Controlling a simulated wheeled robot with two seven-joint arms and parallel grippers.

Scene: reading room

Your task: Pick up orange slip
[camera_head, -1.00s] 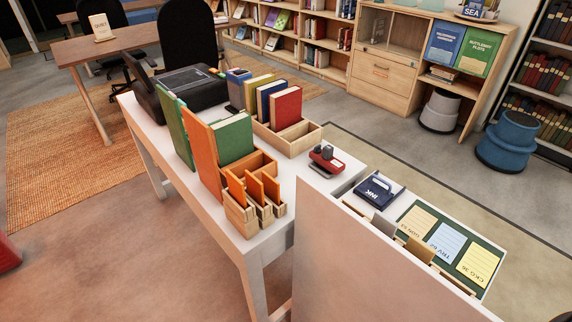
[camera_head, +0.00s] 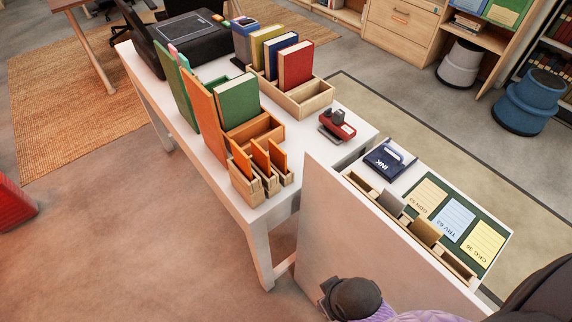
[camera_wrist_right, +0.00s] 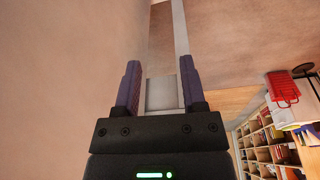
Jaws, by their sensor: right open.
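Three upright orange slips, with the middle one (camera_head: 260,157) between the other two, stand in a small wooden slotted holder (camera_head: 247,190) at the near end of the white table. Their lower parts are hidden by the holder walls. My right gripper (camera_wrist_right: 160,80) is open and empty in the right wrist view, its two dark purple fingers apart, with floor and a pale table part beyond them. No slip shows in that view. In the head view a dark part of my right arm shows at the bottom, below the holder and apart from it. My left gripper is not in view.
A tall orange book (camera_head: 203,108) and a green book (camera_head: 238,102) stand behind the slips. A red stamp-like object (camera_head: 338,126) lies to the right. A pale panel (camera_head: 345,225) rises beside the table, with an ink pad (camera_head: 388,161) and labelled cards (camera_head: 454,221) behind it.

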